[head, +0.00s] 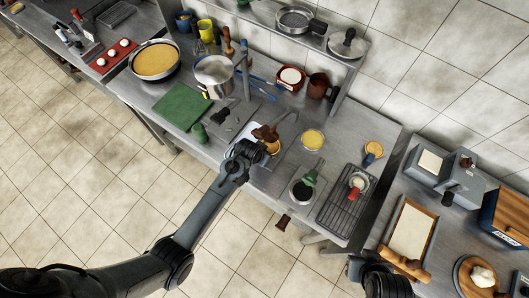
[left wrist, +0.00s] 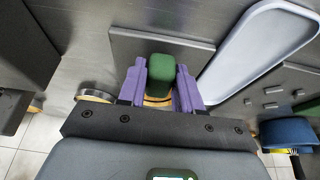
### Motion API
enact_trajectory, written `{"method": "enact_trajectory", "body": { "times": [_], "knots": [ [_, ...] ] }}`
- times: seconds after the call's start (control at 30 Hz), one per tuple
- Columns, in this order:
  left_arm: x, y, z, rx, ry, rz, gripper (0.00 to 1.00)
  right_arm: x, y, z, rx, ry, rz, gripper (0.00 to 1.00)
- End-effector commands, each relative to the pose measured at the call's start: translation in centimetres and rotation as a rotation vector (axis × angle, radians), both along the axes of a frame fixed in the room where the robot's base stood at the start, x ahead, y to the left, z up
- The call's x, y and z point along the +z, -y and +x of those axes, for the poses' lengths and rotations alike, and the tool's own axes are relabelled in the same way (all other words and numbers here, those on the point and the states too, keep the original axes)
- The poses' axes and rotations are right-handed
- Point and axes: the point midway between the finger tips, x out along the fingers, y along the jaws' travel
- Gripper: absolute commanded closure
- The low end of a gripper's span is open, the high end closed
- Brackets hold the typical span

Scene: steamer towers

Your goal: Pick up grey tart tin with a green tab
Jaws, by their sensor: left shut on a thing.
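My left gripper (head: 264,141) is over the steel table, beside a white tray. In the left wrist view its purple fingers (left wrist: 160,85) are shut on a green tab (left wrist: 160,72). A thin yellowish curved edge (left wrist: 156,101) shows below the tab; the rest of the held tin is mostly hidden by the gripper. In the head view an orange-brown piece (head: 272,148) shows at the fingers. A dark round tin with a green tab (head: 309,178) stands apart to the right. My right gripper's fingers are not in view; only a dark arm part shows at the bottom.
The white tray (left wrist: 262,42) lies close by. A yellow tart (head: 313,140), a tin with a blue tab (head: 374,148) and a wire rack (head: 342,217) holding a red-tabbed item stand to the right.

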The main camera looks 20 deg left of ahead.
Motion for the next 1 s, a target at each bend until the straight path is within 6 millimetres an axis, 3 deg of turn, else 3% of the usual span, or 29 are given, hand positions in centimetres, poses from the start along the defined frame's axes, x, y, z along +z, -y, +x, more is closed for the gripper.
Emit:
{"method": "enact_trajectory", "body": {
  "times": [0.37,0.8,1.0],
  "knots": [
    [1.7,-0.5,-2.0,0.0,-0.001,0.0,1.0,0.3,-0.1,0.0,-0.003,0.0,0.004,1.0],
    [5.7,-2.3,-9.6,0.001,-0.001,0.0,1.0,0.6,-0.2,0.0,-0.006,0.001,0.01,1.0],
    [7.2,-2.8,-12.2,0.0,0.0,0.0,1.0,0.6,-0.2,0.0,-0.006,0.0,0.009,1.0]
  ]
}}
